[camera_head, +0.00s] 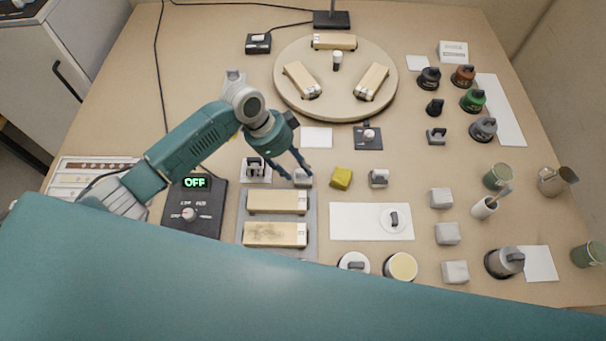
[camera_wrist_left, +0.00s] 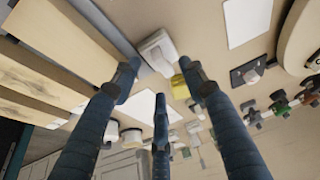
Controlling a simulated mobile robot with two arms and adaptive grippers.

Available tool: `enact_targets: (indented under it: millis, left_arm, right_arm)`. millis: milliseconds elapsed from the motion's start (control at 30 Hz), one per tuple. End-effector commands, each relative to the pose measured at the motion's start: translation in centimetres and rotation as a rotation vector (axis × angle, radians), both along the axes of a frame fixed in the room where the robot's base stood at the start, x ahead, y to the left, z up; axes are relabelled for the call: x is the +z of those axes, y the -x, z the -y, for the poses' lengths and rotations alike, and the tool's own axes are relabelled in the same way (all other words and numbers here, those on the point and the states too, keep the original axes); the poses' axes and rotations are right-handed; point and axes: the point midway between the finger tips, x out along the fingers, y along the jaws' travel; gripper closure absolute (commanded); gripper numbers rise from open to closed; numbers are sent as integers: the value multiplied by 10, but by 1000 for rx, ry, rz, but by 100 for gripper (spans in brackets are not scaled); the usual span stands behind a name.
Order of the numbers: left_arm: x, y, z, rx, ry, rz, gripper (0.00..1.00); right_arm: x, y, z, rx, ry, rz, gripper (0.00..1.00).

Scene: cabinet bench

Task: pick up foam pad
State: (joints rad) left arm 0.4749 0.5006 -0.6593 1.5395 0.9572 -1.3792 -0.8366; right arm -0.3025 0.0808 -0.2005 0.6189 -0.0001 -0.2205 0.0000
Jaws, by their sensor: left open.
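A small yellow block (camera_head: 341,178), which looks like foam, lies on the bench right of my left gripper (camera_head: 297,167). I cannot tell for certain that it is the foam pad. A small white-grey block (camera_head: 302,178) is just below the fingertips, partly hidden by them. In the left wrist view, the white block (camera_wrist_left: 158,50) is beyond the spread fingers of the left gripper (camera_wrist_left: 159,78), and the yellow block (camera_wrist_left: 180,87) is partly behind the right finger. The left gripper is open, with nothing between its fingers. My right gripper is out of view.
Two wooden blocks lie on a grey mat (camera_head: 311,212) nearer me. A black control box reading OFF (camera_head: 192,207) is left of it. A round turntable (camera_head: 335,102) stands behind. Several pale blocks, including one (camera_head: 447,233), and dark-lidded jars are right. A white sheet (camera_head: 345,222) lies in front.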

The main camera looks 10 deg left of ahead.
Motion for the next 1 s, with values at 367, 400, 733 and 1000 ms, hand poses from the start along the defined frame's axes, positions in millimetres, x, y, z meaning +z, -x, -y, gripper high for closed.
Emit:
enact_targets:
  millis: [367,400,733,1000]
  left_arm:
    - [-27,-4,12,-1,-1,1,57]
    - [-27,-4,12,-1,-1,1,57]
    - [-27,-4,12,0,-1,1,100]
    - [-26,-4,12,1,0,2,100]
  right_arm:
    - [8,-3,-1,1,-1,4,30]
    - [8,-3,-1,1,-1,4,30]
    - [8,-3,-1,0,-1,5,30]
    - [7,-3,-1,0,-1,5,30]
